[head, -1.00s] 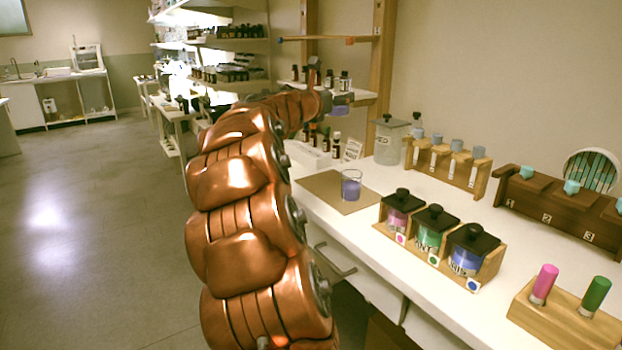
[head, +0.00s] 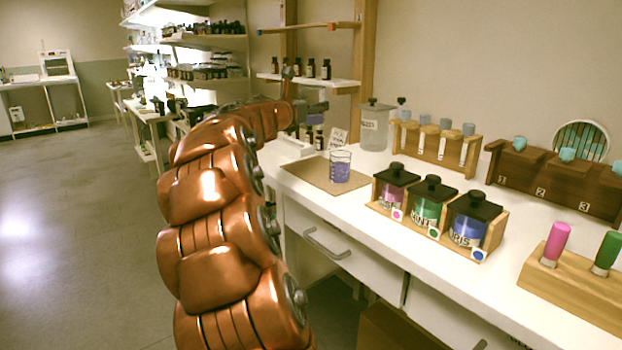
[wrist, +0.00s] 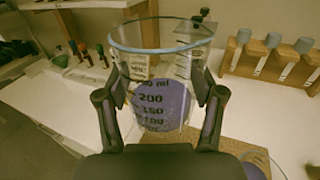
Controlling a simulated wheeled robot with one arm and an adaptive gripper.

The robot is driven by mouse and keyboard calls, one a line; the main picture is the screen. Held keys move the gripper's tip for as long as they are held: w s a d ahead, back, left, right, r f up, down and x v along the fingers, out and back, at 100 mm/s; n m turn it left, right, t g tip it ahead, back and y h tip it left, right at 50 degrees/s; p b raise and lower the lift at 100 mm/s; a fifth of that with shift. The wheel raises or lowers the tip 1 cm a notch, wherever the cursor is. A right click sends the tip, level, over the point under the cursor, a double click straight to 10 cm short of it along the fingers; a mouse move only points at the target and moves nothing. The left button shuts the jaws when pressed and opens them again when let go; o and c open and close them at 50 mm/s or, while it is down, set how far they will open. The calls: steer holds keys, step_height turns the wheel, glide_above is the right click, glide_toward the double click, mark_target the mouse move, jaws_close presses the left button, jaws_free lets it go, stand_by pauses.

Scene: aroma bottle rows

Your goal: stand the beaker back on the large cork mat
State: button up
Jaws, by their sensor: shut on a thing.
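My gripper (wrist: 160,115) is shut on a clear glass beaker (wrist: 160,95) with purple liquid and dark volume marks. The beaker is roughly upright between the fingers, its wide rim towards the top of the wrist view. In the head view my gripper (head: 310,107) is at the end of the copper arm, above the bench's far part; the held beaker is hard to make out there. The large cork mat (head: 305,172) lies on the white bench, and its edge shows in the wrist view (wrist: 232,147). Another glass with purple liquid (head: 340,168) stands on its right part.
Three lidded jars (head: 430,203) in a wooden holder stand right of the mat. A large clear jar (head: 374,128) and a rack of grey-stoppered tubes (head: 437,145) stand behind. Small bottles (head: 314,138) are beyond the mat. The mat's left part is bare.

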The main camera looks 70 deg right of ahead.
steer(key=shift+f+b, duration=3.05)
steer(key=shift+f, duration=2.95)
steer(key=shift+f, duration=0.1)
steer(key=o, duration=1.4)
steer(key=shift+c, duration=0.2)
steer(key=shift+a, duration=0.2)
steer(key=a, duration=0.4)
steer(key=w+a+p, duration=0.1)
steer(key=a, duration=0.2)
steer(key=a+p, duration=0.1)
steer(key=a, duration=0.3)
steer(key=shift+w+a, duration=0.3)
